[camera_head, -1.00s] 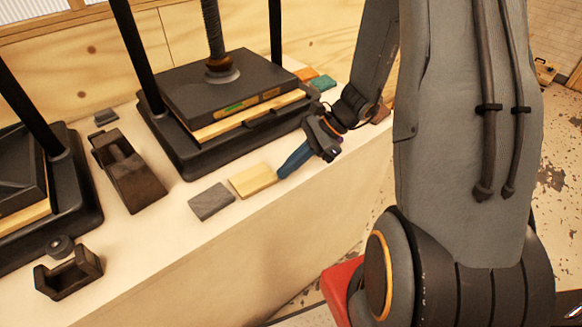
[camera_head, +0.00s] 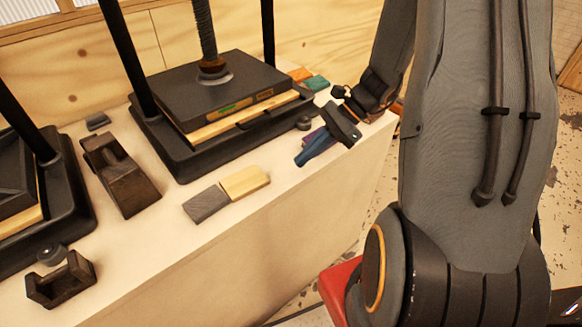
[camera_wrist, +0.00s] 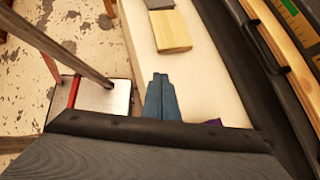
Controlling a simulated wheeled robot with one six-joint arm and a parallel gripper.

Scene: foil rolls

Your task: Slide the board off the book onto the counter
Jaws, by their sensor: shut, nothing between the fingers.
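A small pale wooden block (camera_head: 244,181) lies flat on the counter (camera_head: 250,222), its left end against a grey block (camera_head: 205,203). Both also show in the wrist view, the pale block (camera_wrist: 172,30) ahead of the fingers. Another pale wooden board (camera_head: 240,121) lies under the black plate of the middle press. No book can be told for certain. My gripper (camera_head: 301,162) has blue fingers, shut and empty, low over the counter to the right of the pale block and apart from it. The fingers also show in the wrist view (camera_wrist: 160,78).
The middle press (camera_head: 190,165) stands behind the blocks, with a dark handle at its front. A purple thing (camera_head: 315,133) is partly hidden beside my gripper. A dark wooden tool (camera_head: 122,176) and a dark holder (camera_head: 60,282) stand left. The counter's front edge is close.

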